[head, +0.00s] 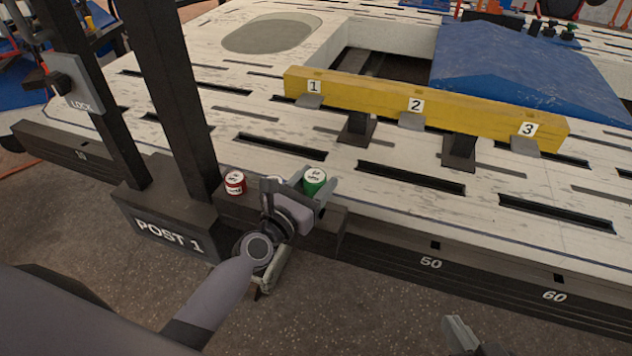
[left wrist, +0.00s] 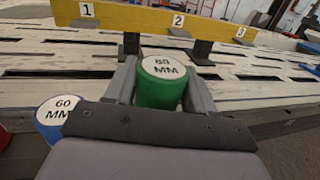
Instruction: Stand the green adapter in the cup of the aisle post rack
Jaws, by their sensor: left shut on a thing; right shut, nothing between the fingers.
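The green adapter (head: 314,181), with a white top reading 80 MM, also shows in the left wrist view (left wrist: 158,88). My left gripper (head: 318,189) is shut on it, one finger on each side; it looks upright. Its lower end is hidden, so I cannot tell whether it touches anything below. A dark rack-like block (head: 330,222) lies beside the POST 1 base, under the gripper. I cannot make out an empty cup. A red adapter (head: 235,182) and a blue 60 MM adapter (left wrist: 52,125) stand to its left. My right gripper (head: 460,335) is shut and empty at the bottom edge.
The POST 1 base (head: 165,232) and its dark uprights (head: 172,90) stand left of my left gripper. A yellow beam (head: 425,103) numbered 1 to 3 lies across the slotted bench (head: 400,215) behind. A blue cover (head: 530,75) is farther back. Floor is open in front.

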